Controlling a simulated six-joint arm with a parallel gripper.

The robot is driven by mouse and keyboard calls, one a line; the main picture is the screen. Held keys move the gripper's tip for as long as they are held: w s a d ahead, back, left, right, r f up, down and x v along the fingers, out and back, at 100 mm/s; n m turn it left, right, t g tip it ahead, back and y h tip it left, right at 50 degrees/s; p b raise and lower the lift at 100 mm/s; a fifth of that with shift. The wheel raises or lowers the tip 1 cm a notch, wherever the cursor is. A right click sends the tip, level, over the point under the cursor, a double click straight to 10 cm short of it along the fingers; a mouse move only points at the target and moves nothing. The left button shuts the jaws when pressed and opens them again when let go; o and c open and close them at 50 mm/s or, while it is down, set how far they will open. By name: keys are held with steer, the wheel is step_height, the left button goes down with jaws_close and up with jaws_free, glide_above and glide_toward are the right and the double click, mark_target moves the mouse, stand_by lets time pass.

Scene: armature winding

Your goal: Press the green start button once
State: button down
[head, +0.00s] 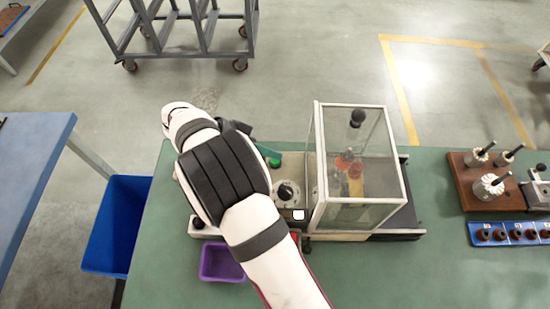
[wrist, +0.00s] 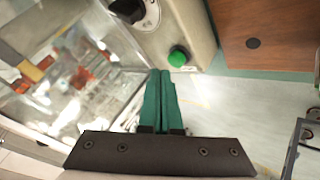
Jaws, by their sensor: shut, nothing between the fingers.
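The green start button (wrist: 178,57) is a round cap on the pale control box (wrist: 190,22), beside a dark knob (wrist: 145,12). In the head view the button (head: 274,162) shows just right of my arm. My gripper (wrist: 160,72) has its teal fingers together with nothing between them. In the wrist view the fingertips appear just below and left of the button, with a visible gap in the picture; their height above it is hard to judge. In the head view my arm hides most of the gripper and part of the box.
A clear-walled guard box (head: 360,170) stands right of the controls on the green bench (head: 165,265). A purple bin (head: 222,262) sits in front. A wooden block with armatures (head: 490,160) and a blue tray (head: 480,233) are at the right. A blue bin (head: 115,225) is left.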

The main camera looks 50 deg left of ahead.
steer(key=shift+f, duration=0.1)
stand_by(0.7)
steer(key=shift+f, duration=0.3)
